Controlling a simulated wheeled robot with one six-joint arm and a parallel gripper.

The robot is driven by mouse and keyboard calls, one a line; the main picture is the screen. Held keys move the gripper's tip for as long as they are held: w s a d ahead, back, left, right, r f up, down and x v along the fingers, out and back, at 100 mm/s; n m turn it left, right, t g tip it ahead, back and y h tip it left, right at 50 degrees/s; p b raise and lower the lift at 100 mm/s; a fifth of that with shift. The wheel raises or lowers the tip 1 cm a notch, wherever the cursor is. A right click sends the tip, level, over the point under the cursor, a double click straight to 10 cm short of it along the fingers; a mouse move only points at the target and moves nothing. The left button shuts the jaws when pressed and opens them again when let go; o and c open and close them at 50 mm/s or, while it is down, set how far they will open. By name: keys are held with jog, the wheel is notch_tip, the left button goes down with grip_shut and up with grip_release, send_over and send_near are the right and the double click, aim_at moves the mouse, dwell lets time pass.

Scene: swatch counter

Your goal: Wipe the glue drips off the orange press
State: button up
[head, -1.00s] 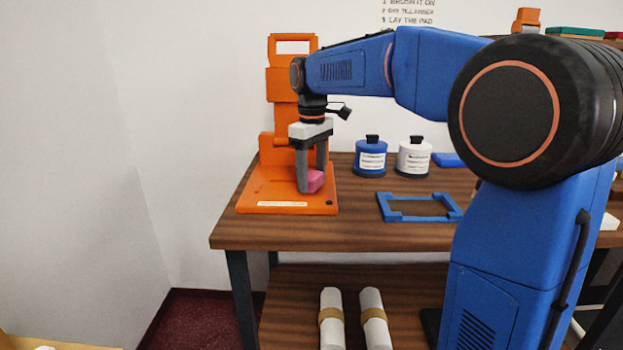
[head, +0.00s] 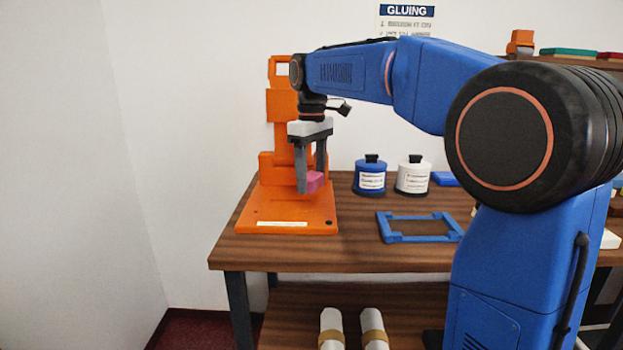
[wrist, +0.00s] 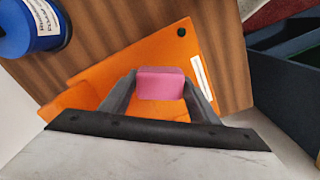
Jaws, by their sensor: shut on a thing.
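The orange press (head: 280,213) stands at the table's left end, its upright at the back and its flat base plate in front. The plate also shows in the wrist view (wrist: 150,50), with a white label and a black dot. My gripper (head: 309,186) is shut on a pink block (head: 315,181), which looks like a sponge. The pink block (wrist: 160,84) sits between both fingers in the wrist view, above the plate and seemingly clear of it. I cannot make out glue drips on the visible parts of the press; the fingers and block hide some of the plate.
A blue pot (head: 370,177) and a white pot (head: 413,178) stand right of the press. A blue frame (head: 388,239) lies in front of them on the wooden table (head: 300,257). White rolls (head: 331,330) lie on the lower shelf. Bare wood separates press and frame.

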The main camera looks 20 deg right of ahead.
jog(key=shift+r, duration=1.5)
jog(key=shift+c, duration=0.2)
